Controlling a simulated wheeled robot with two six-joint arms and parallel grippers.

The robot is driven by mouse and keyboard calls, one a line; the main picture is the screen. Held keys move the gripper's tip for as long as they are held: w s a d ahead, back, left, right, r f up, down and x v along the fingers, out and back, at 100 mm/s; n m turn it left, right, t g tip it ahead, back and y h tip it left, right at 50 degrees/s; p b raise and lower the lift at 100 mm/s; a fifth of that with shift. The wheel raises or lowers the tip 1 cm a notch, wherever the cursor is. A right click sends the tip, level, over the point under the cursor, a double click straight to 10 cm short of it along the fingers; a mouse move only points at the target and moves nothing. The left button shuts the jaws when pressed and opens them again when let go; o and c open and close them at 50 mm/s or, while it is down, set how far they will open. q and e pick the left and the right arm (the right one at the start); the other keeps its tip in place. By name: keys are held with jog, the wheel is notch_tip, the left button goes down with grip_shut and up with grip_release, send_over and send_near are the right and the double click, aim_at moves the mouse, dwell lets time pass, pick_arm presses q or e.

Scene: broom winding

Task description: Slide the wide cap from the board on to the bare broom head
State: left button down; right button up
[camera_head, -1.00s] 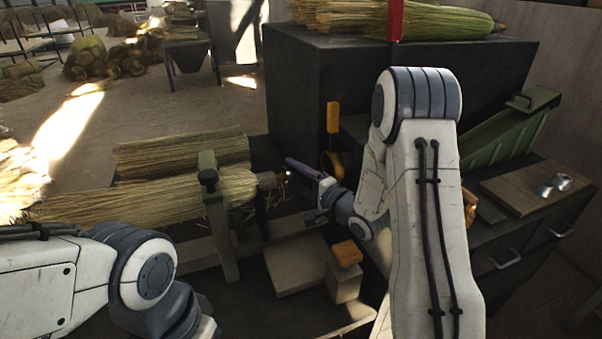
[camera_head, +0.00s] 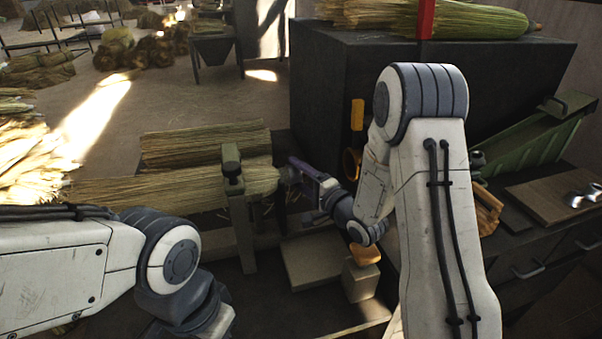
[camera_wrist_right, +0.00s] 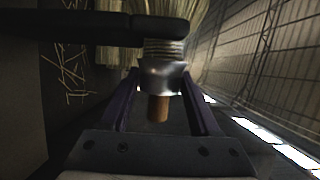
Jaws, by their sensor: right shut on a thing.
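A straw broom head (camera_head: 150,190) lies sideways in a green clamp post (camera_head: 232,172), its bound end pointing right. My right gripper (camera_head: 290,172) is at that end, its purple fingers shut on a shiny metal cap. In the right wrist view, the cap (camera_wrist_right: 160,76) sits between the fingertips of the gripper (camera_wrist_right: 160,88). A brown wooden stub (camera_wrist_right: 158,108) pokes out through it towards me, so the cap is around the stub. A ribbed collar (camera_wrist_right: 163,48) and straw (camera_wrist_right: 195,18) lie beyond the cap. My left arm is at lower left; its gripper is out of frame.
More metal caps (camera_head: 583,197) lie on a wooden board (camera_head: 542,203) at the right. A dark cabinet (camera_head: 325,75) stands behind my right arm. Another straw bundle (camera_head: 205,143) lies behind the broom head. A dark bar (camera_wrist_right: 90,28) crosses close by the collar.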

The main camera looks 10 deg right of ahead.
dwell(0.4)
jog(key=o, duration=1.5)
jog(key=shift+s, duration=0.15)
jog(key=shift+p+v, duration=4.3)
jog(key=shift+v, duration=0.85)
jog(key=shift+d, duration=0.1)
